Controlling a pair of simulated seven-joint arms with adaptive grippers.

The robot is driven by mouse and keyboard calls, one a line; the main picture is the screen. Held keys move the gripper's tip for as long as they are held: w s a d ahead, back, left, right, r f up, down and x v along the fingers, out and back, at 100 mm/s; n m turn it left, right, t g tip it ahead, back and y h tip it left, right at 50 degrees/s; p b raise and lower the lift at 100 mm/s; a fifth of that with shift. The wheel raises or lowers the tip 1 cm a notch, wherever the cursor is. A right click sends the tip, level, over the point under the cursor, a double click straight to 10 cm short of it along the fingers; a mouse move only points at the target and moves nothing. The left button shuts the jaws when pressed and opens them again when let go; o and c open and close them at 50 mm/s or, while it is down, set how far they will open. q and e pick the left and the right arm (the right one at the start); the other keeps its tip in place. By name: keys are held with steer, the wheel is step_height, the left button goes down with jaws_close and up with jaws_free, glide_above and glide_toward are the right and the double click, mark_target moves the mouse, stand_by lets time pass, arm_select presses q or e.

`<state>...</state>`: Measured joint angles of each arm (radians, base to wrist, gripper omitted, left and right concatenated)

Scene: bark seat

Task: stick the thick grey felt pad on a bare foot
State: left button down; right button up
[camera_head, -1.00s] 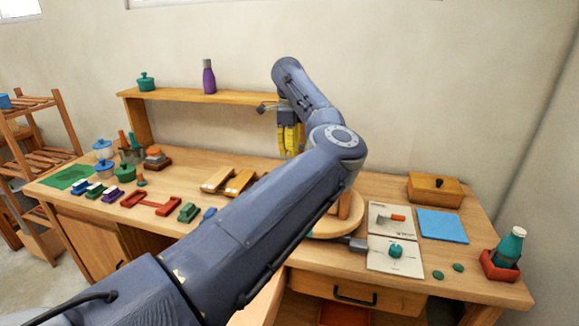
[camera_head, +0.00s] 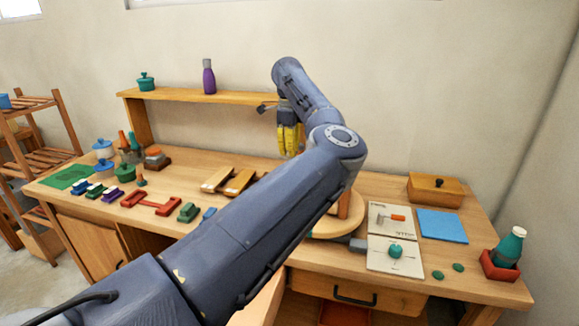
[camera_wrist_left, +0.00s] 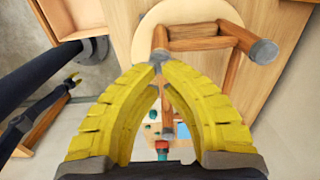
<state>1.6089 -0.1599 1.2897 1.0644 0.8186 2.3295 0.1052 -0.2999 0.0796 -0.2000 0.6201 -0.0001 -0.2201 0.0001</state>
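My left gripper (camera_head: 290,140) hangs over the bench, partly behind my own arm. In the left wrist view its yellow fingers (camera_wrist_left: 158,66) close together at the tips. A small grey piece (camera_wrist_left: 158,56), seemingly the felt pad, shows at the tips, in line with a wooden stool leg (camera_wrist_left: 160,37). Whether it touches the leg is unclear. The stool lies on a round pale board (camera_wrist_left: 143,38). Another leg ends in a dark grey foot (camera_wrist_left: 265,52), and a lower leg has a greyish end (camera_wrist_left: 168,133). My right gripper (camera_wrist_left: 73,79) seems to show small at the left; its fingers are unclear.
Red and green blocks (camera_head: 189,212) and pots (camera_head: 125,173) crowd the left.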

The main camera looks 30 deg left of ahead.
arm_select(q)
steer(key=shift+f, duration=2)
stand_by(2.4)
steer(key=shift+r, duration=3.15)
steer(key=shift+f, duration=0.1)
